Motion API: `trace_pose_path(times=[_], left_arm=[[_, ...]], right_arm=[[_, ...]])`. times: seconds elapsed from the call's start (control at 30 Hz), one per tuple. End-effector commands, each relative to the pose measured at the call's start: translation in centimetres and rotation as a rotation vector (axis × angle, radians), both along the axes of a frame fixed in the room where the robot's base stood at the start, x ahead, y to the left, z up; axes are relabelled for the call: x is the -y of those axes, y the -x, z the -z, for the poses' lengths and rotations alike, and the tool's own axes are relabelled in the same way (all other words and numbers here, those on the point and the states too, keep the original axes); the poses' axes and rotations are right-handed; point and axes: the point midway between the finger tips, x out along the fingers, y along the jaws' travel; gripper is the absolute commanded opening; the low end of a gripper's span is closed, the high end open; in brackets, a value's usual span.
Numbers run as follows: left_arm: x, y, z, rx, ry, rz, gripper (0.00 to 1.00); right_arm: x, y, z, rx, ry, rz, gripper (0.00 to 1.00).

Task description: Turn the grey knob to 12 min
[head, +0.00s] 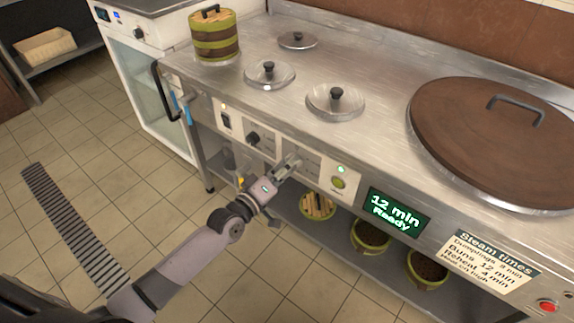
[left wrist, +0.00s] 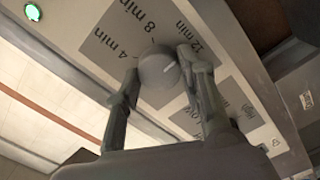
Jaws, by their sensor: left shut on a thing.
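The grey knob (left wrist: 158,78) is between the two fingers of my left gripper (left wrist: 162,68) in the left wrist view. The fingers touch it from both sides and are shut on it. Its white pointer line points toward the "12 min" mark; "4 min" and "8 min" are printed around it on the grey dial plate (left wrist: 112,40). In the head view my left gripper (head: 289,164) is at the front panel and hides the knob. My right gripper is not in view.
A green button (head: 338,182) sits right of my gripper, and a dark knob (head: 253,138) sits left of it. A sign (head: 491,262) lists steam times, with buns at 12 min. A red button (head: 547,306) is at far right. Baskets (head: 370,236) stand on the shelf below.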

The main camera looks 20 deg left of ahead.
Motion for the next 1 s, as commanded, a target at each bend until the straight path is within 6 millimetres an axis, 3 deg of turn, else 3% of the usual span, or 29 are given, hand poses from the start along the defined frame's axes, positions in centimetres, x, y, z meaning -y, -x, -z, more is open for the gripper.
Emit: trace_pose_path(times=[0.27, 0.3, 0.57, 1.0], left_arm=[[0.03, 0.02, 0.09, -0.001, -0.003, 0.001, 0.09], [0.03, 0.02, 0.09, -0.001, -0.003, 0.001, 0.38], [0.01, 0.01, 0.05, -0.001, -0.001, 0.0, 0.55], [-0.33, 0.81, 0.13, -0.002, -0.001, 0.0, 0.57]], right_arm=[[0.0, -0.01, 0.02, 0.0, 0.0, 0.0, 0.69], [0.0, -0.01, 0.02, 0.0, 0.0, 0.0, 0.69], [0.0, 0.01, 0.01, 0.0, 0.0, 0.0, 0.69], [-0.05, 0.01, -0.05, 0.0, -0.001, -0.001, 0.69]])
